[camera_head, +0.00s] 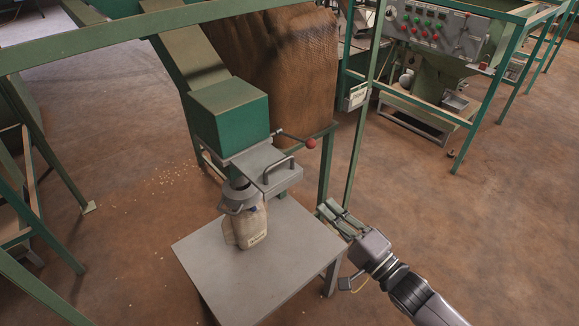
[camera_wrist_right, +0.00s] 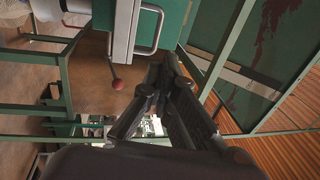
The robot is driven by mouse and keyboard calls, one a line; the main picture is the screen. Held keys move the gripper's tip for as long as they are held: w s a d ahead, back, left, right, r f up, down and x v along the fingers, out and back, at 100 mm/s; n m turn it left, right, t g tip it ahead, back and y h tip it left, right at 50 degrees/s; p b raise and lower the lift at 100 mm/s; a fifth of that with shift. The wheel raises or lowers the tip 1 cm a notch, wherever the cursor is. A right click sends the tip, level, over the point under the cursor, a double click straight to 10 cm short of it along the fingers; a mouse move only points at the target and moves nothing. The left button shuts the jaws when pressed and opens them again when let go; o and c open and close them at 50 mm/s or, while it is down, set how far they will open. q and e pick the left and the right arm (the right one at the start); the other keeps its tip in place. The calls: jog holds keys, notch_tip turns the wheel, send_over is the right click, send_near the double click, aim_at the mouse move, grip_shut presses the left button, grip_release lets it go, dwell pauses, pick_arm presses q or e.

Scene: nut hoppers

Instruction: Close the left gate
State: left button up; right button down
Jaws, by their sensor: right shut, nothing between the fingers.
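The gate (camera_head: 268,168) is a grey metal slide with a bar handle (camera_head: 278,172) under the green hopper box (camera_head: 230,115). The gate plate sticks out to the right of the box. A lever with a red ball knob (camera_head: 310,143) reaches out beside it. The handle also shows in the right wrist view (camera_wrist_right: 157,30), with the red knob (camera_wrist_right: 118,85) below it. My right gripper (camera_head: 325,208) is shut and empty, right of the gate and apart from it. In the right wrist view its fingers meet (camera_wrist_right: 163,68) below the handle. My left gripper is not in view.
A cloth sack (camera_head: 248,222) hangs at the spout over a grey table (camera_head: 275,268). A green post (camera_head: 362,130) with a small sign (camera_head: 357,97) rises near my right gripper. A control panel (camera_head: 435,28) stands at the back right. Open floor lies to the right.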

jog(key=p, duration=0.3)
send_near(264, 162)
notch_tip(264, 162, up, 6)
jog(key=shift+d+f, duration=0.1)
jog(key=shift+d, duration=0.05)
jog(key=b+x, duration=0.1)
jog(key=x, duration=0.2)
jog(key=f+b+x, duration=0.1)
jog(key=b+x, duration=0.1)
jog(key=x, duration=0.1)
jog(key=f+b+x, duration=0.1)
jog(key=b+x, duration=0.1)
jog(key=x, duration=0.2)
jog(key=shift+w, duration=0.15)
jog(key=shift+r, duration=0.35)
